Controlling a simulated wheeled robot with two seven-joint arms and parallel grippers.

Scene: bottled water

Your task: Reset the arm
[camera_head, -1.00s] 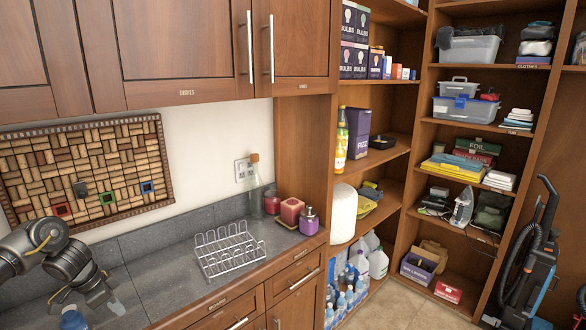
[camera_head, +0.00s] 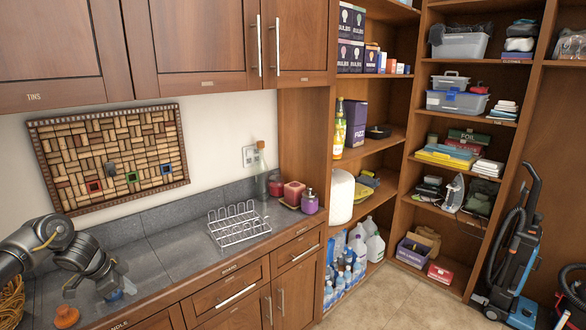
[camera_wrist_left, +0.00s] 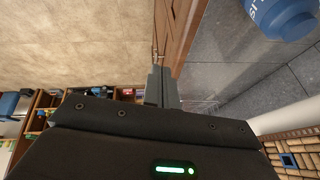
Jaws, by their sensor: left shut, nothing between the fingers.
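My left gripper (camera_head: 112,290) hangs over the grey counter (camera_head: 160,255) at the lower left of the head view, its arm coming in from the left. In the left wrist view its fingers (camera_wrist_left: 162,88) are together, with nothing between them. A blue bottle-like object (camera_wrist_left: 285,18) shows at the top right of the wrist view, apart from the fingers. In the head view a bluish, partly clear shape (camera_head: 129,286) is beside the gripper; I cannot tell whether it is this object. My right gripper is in neither view.
A wire rack (camera_head: 237,228) stands on the counter, with a glass bottle (camera_head: 261,175) and candles (camera_head: 293,192) behind it. An orange item (camera_head: 66,316) sits near the front left. Packed shelves (camera_head: 455,150) and a blue vacuum cleaner (camera_head: 515,260) are at right.

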